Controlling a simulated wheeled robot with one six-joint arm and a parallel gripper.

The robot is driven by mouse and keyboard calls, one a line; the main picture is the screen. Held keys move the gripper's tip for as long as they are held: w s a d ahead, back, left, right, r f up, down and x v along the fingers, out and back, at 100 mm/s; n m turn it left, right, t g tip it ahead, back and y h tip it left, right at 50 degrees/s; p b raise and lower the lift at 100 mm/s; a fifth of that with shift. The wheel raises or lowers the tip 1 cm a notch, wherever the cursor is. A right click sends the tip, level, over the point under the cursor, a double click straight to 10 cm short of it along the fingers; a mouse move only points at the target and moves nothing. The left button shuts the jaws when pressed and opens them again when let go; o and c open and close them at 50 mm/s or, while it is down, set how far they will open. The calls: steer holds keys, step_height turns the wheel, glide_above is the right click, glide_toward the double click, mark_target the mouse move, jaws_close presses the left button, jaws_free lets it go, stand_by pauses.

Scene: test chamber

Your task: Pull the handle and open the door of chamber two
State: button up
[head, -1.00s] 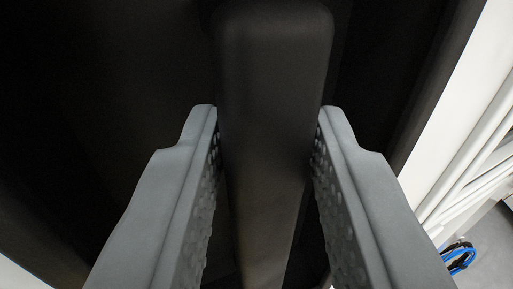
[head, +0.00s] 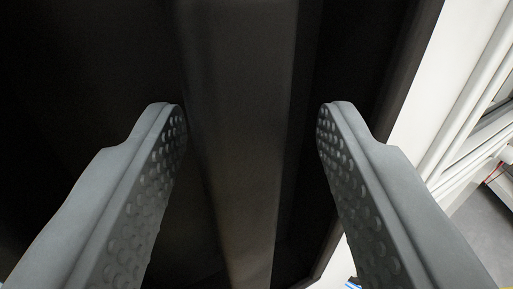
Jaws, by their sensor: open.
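A dark handle bar (head: 240,120) runs down the middle of the head view, nearly upright and slightly tilted. My gripper (head: 252,110) is open, with one grey studded finger on each side of the bar. The left finger is close to the bar; I cannot tell whether it touches. A clear dark gap shows between the bar and the right finger. The bar's top end is out of the picture. Behind it is a dark surface (head: 90,80), likely the chamber door; its outline is hard to make out.
A white frame or wall edge (head: 425,90) runs slantwise on the right, beside the dark surface. White pipes or rails (head: 470,100) and a grey floor (head: 475,225) show beyond it. A bit of blue shows at the bottom edge.

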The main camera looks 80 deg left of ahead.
steer(key=s+d, duration=0.1)
steer(key=d, duration=1.6)
steer(key=shift+s, duration=0.15)
steer(key=shift+d, duration=0.1)
